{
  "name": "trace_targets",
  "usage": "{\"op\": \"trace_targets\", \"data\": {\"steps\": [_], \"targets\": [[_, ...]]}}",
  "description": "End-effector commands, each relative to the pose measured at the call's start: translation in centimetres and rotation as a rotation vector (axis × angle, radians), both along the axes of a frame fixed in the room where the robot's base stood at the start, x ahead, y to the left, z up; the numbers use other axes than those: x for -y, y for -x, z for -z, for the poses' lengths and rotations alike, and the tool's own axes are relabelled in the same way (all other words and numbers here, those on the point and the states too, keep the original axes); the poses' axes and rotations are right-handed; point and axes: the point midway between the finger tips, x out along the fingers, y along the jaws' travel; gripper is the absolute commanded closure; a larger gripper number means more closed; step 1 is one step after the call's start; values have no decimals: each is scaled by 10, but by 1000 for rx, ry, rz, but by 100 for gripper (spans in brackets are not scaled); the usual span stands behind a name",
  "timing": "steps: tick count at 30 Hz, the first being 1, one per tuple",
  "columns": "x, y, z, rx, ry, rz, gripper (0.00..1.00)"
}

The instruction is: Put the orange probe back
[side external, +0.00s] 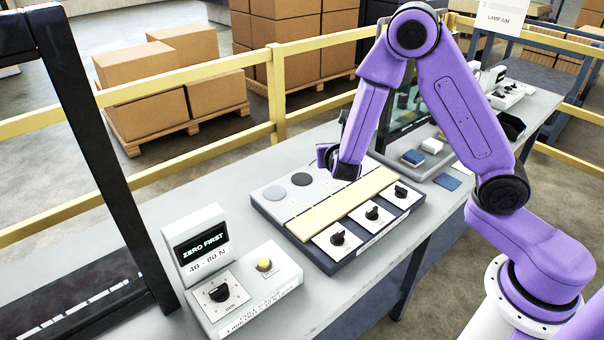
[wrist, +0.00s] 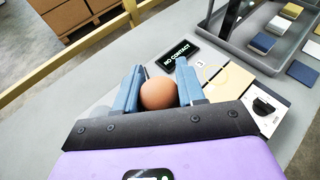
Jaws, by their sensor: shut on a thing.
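In the wrist view, my gripper (wrist: 160,68) is shut on a smooth, rounded orange-brown thing (wrist: 159,94), which appears to be the orange probe. Its round top shows between the two blue fingers; its lower part is hidden. In the side view, my gripper (side external: 328,157) is over the back edge of the dark panel unit (side external: 262,204), largely hidden by my purple arm, and the probe cannot be made out. The unit bears two grey discs (side external: 302,179), a cream strip (side external: 345,204) and three black knobs (side external: 372,212). I see no clear empty holder.
A black display (wrist: 178,57) reads "NO CONTACT". At the left stand a "ZERO FIRST" display (side external: 201,247), a dial box (side external: 250,290) with a yellow button, and a black frame (side external: 100,150). A grey tray (wrist: 262,62) holds several blocks. Yellow rails (side external: 190,75) run behind the table.

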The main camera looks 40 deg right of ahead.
Motion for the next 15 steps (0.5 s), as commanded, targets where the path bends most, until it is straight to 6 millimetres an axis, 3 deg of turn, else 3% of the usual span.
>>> {"op": "trace_targets", "data": {"steps": [15], "targets": [[4, -92, 51, -2, 1, 3, 100]]}}
